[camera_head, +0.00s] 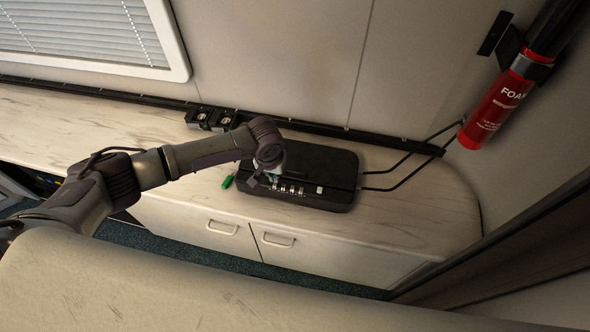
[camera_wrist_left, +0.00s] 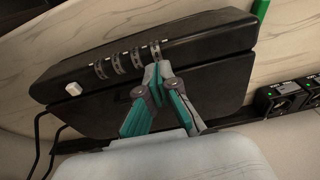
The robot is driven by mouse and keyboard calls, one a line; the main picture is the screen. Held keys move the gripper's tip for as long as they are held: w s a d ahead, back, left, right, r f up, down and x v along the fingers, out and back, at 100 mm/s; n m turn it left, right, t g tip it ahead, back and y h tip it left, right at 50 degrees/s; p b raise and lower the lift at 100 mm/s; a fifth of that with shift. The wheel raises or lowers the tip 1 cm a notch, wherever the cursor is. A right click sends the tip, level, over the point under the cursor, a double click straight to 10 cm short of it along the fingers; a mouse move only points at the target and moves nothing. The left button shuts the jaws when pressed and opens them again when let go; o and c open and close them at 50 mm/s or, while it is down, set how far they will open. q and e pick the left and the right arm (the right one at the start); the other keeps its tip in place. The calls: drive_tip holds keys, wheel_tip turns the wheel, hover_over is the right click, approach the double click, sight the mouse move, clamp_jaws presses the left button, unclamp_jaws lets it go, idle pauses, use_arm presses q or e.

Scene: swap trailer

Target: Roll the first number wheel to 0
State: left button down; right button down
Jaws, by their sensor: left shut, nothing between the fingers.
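A black case (camera_head: 322,166) lies on the counter with a row of several number wheels (camera_head: 288,190) along its front edge and a white button (camera_head: 320,190) to their right. In the left wrist view the case (camera_wrist_left: 205,42) is seen from the other side, with the number wheels (camera_wrist_left: 121,62) and the white button (camera_wrist_left: 73,88). My left gripper (camera_wrist_left: 160,68) is shut and empty, its tips at the end wheel farthest from the button. I cannot tell whether they touch it. The digits are too small to read. My right gripper is not in view.
A green object (camera_head: 227,182) lies on the counter (camera_head: 405,215) just left of the case. Black sockets (camera_head: 210,119) sit on the rail behind. Two black cables (camera_head: 405,168) run from the case's right side towards a red fire extinguisher (camera_head: 498,108). The counter's right end is clear.

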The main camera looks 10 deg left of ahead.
use_arm(q)
drive_tip(key=shift+f+b, duration=0.45)
drive_tip(key=shift+f, duration=0.55)
idle(0.3)
drive_tip(key=shift+s+p, duration=0.75)
drive_tip(key=shift+p, duration=0.15)
idle(0.8)
drive_tip(key=shift+r, duration=0.1)
drive_tip(key=shift+r+p, duration=0.4)
drive_tip(key=shift+p, duration=0.3)
drive_tip(key=shift+r, duration=0.1)
wheel_tip(320, 180, up, 5)
drive_tip(key=p, duration=0.5)
drive_tip(key=shift+p, duration=0.3)
